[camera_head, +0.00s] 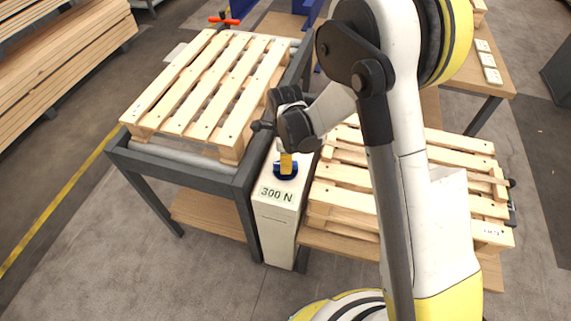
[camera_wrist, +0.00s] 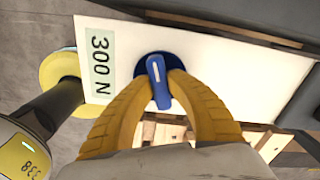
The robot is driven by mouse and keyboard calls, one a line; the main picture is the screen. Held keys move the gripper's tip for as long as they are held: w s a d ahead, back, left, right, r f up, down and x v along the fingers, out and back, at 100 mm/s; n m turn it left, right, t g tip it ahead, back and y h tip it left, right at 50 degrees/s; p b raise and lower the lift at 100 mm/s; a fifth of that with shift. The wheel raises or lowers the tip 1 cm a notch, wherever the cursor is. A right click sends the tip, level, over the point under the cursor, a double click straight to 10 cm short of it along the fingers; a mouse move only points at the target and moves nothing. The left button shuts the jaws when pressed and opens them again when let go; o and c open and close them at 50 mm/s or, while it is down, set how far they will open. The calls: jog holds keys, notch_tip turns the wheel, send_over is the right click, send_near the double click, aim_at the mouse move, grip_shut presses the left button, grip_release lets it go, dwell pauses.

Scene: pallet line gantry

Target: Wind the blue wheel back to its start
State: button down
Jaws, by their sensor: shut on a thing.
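The blue wheel (camera_head: 286,171) sits on top of a white post marked "300 N" (camera_head: 276,215), between two pallet stands. In the wrist view the blue wheel (camera_wrist: 157,68) shows a round base and a raised blue bar with a white line along it. The line runs nearly up and down in that view, tilted slightly. My gripper (camera_head: 287,160) reaches down onto the wheel from above. In the wrist view the yellow fingers of my gripper (camera_wrist: 160,84) are closed on the bar from both sides. Part of the wheel's round base is hidden behind the fingers.
A pallet (camera_head: 215,85) lies on the dark-framed roller stand to the left. More pallets (camera_head: 345,195) are stacked to the right, partly behind my arm. An orange-red handle (camera_head: 224,21) stands at the far end of the roller stand. Floor is open at the front left.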

jog(key=n, duration=0.4)
jog(key=shift+n, duration=0.3)
jog(key=n, duration=0.3)
jog(key=shift+n+b, duration=0.3)
jog(key=n, duration=0.4)
jog(key=shift+n, duration=0.3)
jog(key=n, duration=0.3)
jog(key=shift+n, duration=0.3)
jog(key=n, duration=1.1)
jog(key=shift+n, duration=2.2)
